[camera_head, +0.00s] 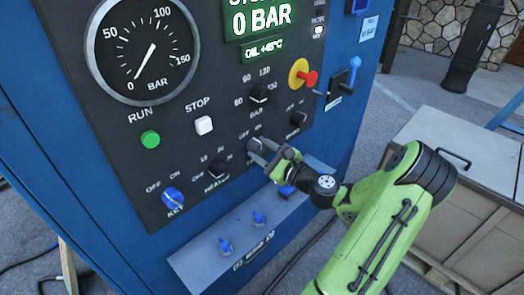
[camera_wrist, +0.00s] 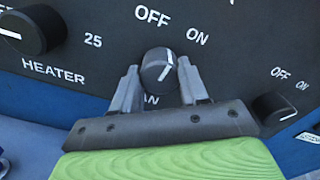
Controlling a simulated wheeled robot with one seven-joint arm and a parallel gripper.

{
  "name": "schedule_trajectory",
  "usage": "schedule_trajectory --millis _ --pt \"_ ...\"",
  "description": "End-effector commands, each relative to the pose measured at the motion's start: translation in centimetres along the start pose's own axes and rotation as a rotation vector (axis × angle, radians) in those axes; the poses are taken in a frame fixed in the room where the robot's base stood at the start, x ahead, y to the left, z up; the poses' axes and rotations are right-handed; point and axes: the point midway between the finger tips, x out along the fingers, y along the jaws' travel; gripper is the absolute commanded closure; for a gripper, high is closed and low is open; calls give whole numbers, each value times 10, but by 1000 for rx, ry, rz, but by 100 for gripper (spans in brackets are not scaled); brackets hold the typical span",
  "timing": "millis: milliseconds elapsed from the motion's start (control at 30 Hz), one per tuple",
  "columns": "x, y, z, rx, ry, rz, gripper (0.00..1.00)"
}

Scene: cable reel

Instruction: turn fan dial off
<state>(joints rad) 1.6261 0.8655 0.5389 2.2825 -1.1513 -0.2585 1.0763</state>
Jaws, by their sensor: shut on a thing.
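The fan dial (camera_wrist: 156,66) is a round black knob with a white pointer line, on the dark control panel (camera_head: 215,120). In the wrist view its line slants up and right, toward the ON label (camera_wrist: 197,37); the OFF label (camera_wrist: 152,16) is above the dial. The label under it is partly hidden and reads "AN". My gripper (camera_wrist: 158,72) has one grey finger on each side of the dial and is shut on it. In the head view my gripper (camera_head: 264,150) reaches the panel from the lower right and mostly covers the dial.
The heater dial (camera_wrist: 33,30) is left of the fan dial, and another OFF/ON dial (camera_wrist: 270,108) is to the right. A red-and-yellow knob (camera_head: 304,76) is above. A sloped ledge with blue knobs (camera_head: 226,246) is below. A crate (camera_head: 470,215) stands at right.

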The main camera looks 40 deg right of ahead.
Motion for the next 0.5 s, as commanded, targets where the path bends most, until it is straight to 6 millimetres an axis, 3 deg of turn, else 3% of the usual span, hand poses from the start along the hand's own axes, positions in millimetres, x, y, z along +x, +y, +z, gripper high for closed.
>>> schedule_trajectory --millis 500 --pt "0 1 -2 -452 1 1 87"
